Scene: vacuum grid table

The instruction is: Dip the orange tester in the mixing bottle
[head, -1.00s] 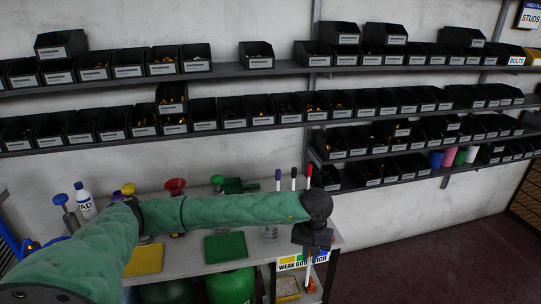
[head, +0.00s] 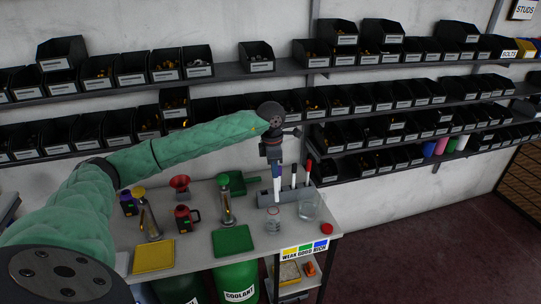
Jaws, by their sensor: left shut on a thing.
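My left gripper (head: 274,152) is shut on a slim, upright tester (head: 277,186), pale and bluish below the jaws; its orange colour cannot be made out. The tester points down above a small clear bottle (head: 273,218) on the bench, which looks like the mixing bottle. The tester's lower end is close above or behind the bottle's mouth; I cannot tell whether it is inside. A wider clear beaker (head: 309,207) stands to the right of the bottle. My right gripper is not in view.
Shelves of black bins line the wall.

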